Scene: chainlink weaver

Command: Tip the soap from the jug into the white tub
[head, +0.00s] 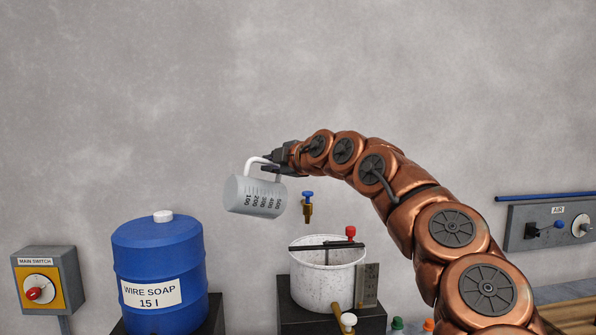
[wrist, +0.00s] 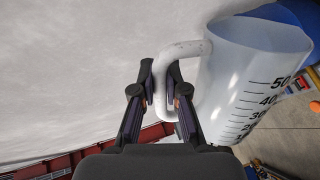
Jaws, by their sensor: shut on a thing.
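My gripper (head: 268,163) is shut on the handle of a translucent grey measuring jug (head: 257,196). In the wrist view my fingers (wrist: 166,92) close around the white handle of the jug (wrist: 250,80). The white tub (head: 318,287) stands on a dark block, below and to the right of the jug. No stream of soap shows, and the jug's contents cannot be made out. The tub's inside is mostly hidden.
A dark bar (head: 322,245) crosses the tub's rim, with a red knob (head: 350,231) near it. A blue-handled brass tap (head: 308,207) is above the tub, right of the jug. A blue wire soap drum (head: 158,260) stands left. The wall above is bare.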

